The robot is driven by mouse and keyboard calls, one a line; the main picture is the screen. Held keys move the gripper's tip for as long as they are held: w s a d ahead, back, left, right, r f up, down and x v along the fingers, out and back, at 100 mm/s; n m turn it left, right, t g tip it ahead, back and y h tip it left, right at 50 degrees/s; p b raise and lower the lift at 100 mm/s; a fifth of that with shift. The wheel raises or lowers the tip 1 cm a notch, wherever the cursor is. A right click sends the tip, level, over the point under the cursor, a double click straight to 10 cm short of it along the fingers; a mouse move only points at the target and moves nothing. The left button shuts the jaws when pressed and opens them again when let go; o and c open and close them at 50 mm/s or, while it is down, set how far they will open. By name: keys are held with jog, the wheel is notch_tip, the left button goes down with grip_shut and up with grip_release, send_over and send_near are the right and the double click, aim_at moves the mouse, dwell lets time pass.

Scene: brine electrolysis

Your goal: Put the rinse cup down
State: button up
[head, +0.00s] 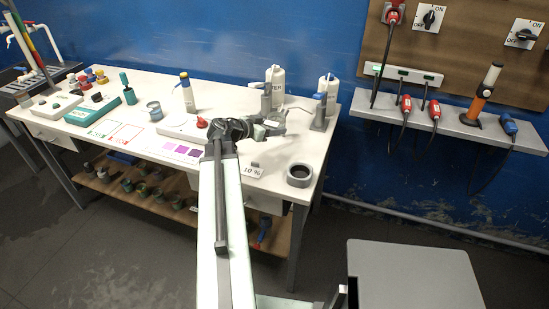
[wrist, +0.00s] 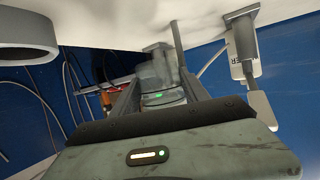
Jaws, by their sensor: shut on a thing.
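My gripper (head: 272,124) is over the right part of the white table, reaching toward the right. It is shut on a clear, see-through cup, which I take to be the rinse cup (wrist: 157,72). In the wrist view the cup shows between the two fingers (wrist: 160,88), and its outline is blurred. In the head view the cup can hardly be made out against my gripper. I cannot tell whether its base touches the table.
A grey round dish (head: 300,175) stands at the table's front right, by a "10%" card (head: 252,171). White bottles (head: 274,88) and (head: 327,95) stand behind, with grey stands near them. A box with a red button (head: 184,128) is to the left.

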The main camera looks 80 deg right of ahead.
aim_at(274, 152)
notch_tip(274, 152, down, 9)
jog(key=b, duration=0.6)
jog(key=shift+r+b, duration=0.1)
jog(key=shift+b, duration=0.3)
jog(key=shift+r, duration=0.25)
jog(key=shift+f, duration=0.15)
jog(key=o, duration=1.2)
jog(key=shift+f, duration=0.1)
jog(key=o, duration=0.4)
